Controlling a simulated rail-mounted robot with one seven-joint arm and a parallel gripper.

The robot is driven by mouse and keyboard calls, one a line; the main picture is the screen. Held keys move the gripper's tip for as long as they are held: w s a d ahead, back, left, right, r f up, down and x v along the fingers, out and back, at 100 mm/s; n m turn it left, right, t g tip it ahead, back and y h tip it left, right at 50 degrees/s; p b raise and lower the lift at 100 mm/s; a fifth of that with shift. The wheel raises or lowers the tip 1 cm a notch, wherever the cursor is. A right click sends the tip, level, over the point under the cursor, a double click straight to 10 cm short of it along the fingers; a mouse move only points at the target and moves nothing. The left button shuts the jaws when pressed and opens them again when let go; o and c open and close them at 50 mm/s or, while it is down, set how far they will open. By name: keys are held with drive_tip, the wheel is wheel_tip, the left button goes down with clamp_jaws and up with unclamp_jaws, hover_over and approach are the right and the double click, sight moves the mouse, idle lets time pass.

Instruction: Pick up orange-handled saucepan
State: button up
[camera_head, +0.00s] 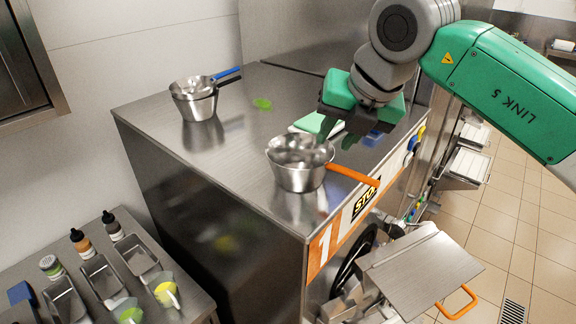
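The orange-handled saucepan (297,172) is a shiny metal pan standing upright on the steel top of the freezer, near its front edge. Its orange handle (352,175) points right and sticks out past the edge. My gripper (328,128) is behind and above the pan in the picture, apart from the handle. Its green fingers are partly hidden by its dark body, and the gap between them is not clear. Nothing is seen held in it.
Stacked saucepans (197,101) with blue and black handles stand at the back left of the freezer top (240,140). Bottles (82,243) and metal trays stand on a lower counter at the left.

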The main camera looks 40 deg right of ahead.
sight(330, 157)
drive_tip(key=shift+w+d+f+p, duration=0.15)
drive_tip(key=shift+d+f, duration=0.15)
drive_tip(key=shift+f, duration=0.3)
drive_tip(key=shift+w+d+f+p, duration=0.15)
drive_tip(key=shift+d+f, duration=0.1)
drive_tip(key=shift+f, duration=0.3)
drive_tip(key=shift+p+x, duration=0.75)
drive_tip(key=shift+x, duration=1.85)
drive_tip(key=shift+s+d+f, duration=0.1)
drive_tip(key=shift+s+d, duration=0.05)
drive_tip(key=shift+s, duration=0.05)
clamp_jaws()
